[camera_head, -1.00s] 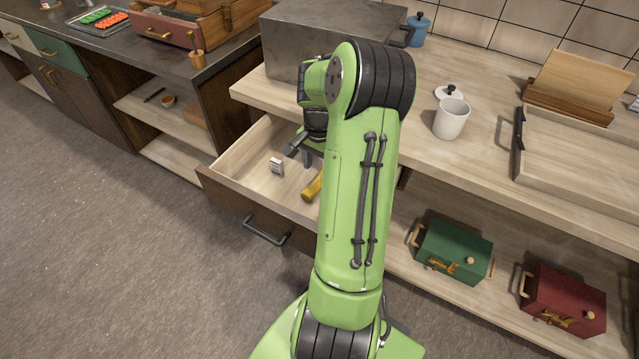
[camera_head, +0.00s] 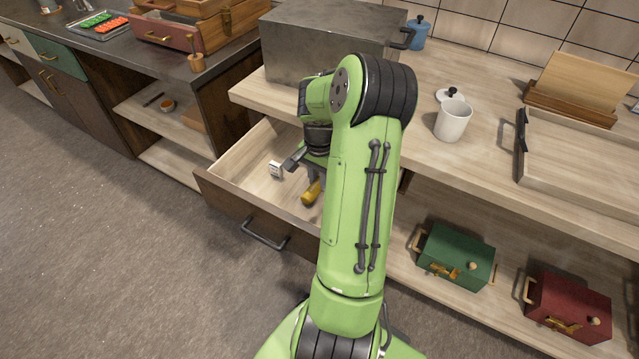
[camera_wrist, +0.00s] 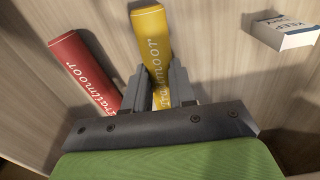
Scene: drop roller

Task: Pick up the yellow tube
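The yellow tube (camera_wrist: 153,45) lies in the open drawer, and its lettered side faces up in the wrist view. One end of it shows in the head view (camera_head: 312,193) beside my arm. My gripper (camera_wrist: 160,75) is over the tube, with one finger on each side of it. The fingers look open; any contact with the tube is hard to make out. The tube's near part is partly hidden by the gripper. In the head view, my arm hides most of the gripper.
A red tube (camera_wrist: 85,72) lies left of the yellow one in the drawer. A small white box (camera_wrist: 281,30) lies to the right. The drawer front (camera_head: 250,212) and side walls stand close around.

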